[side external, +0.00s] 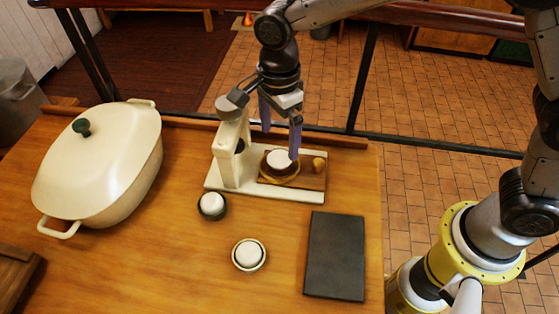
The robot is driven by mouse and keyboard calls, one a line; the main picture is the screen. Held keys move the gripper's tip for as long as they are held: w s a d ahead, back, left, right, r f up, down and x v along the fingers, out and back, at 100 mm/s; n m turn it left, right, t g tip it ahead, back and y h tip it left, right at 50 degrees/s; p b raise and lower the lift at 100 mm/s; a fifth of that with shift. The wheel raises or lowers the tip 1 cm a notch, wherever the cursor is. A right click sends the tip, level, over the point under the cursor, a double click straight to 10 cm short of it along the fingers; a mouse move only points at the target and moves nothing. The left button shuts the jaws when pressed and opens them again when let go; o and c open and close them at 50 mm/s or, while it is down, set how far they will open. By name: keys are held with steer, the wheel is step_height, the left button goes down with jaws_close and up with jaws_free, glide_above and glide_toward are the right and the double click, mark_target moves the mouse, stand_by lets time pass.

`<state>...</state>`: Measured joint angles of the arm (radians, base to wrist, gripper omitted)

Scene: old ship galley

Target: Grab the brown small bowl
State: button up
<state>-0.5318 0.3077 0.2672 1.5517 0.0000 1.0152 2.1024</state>
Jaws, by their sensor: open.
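A small brown bowl (268,174) sits on the brown board of a white stand-like device at the back of the table. A white rounded thing (279,159) lies in it. My gripper (281,144) points down over the bowl, with its two purple fingers apart and nothing seen between them. The right fingertip appears in front of the bowl's right side; I cannot tell whether it touches.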

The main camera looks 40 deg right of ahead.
mark_target(280, 158)
steer(key=shift+f, duration=3.2)
steer(key=c, duration=1.4)
steer(key=shift+r, duration=0.2)
